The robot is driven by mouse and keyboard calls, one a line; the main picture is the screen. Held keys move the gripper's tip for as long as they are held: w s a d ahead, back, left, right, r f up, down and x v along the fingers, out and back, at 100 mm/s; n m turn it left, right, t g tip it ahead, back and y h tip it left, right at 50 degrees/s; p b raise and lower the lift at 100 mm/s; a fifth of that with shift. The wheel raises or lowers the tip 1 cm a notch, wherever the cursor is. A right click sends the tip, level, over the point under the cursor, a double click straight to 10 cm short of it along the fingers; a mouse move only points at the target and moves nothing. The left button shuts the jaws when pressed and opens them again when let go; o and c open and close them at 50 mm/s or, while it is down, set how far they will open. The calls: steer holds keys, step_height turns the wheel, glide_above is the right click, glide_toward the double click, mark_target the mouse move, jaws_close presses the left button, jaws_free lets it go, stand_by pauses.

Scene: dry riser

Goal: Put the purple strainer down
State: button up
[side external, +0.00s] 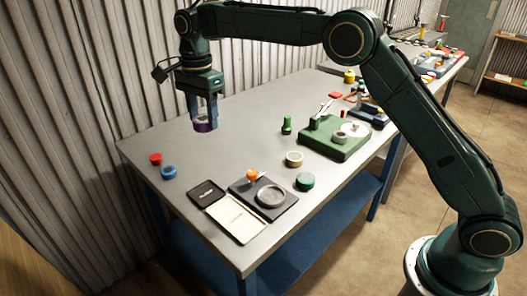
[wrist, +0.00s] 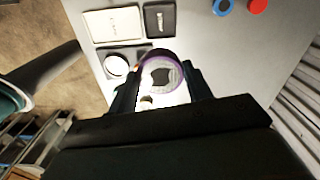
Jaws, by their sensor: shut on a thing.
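The purple strainer (side external: 203,126) is a short ring held between the fingers of my gripper (side external: 202,114) above the back left part of the table. In the wrist view the strainer (wrist: 162,74) shows its purple rim and a pale mesh face with a dark patch. My gripper (wrist: 163,92) is shut on it, with one finger at each side. The strainer appears clear of the tabletop, though its exact height is hard to tell. The grey table (side external: 225,125) has bare surface beneath and around it.
A red cap (side external: 155,159) and a blue ring (side external: 168,172) lie at the left. Near the front are a black tile (side external: 206,193), a cream pad (side external: 236,218) and a dark tray (side external: 284,194) with a grey ring. A green fixture (side external: 335,137) stands right. The corrugated wall (side external: 70,90) borders the table.

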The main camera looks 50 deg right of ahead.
steer(key=shift+w+a, duration=0.1)
steer(key=shift+a, duration=1.2)
glide_above(206, 194)
step_height(206, 194, down, 16)
steer(key=shift+r, duration=0.1)
steer(key=shift+f, duration=2.15)
steer(key=shift+f, duration=0.15)
steer(key=o, duration=1)
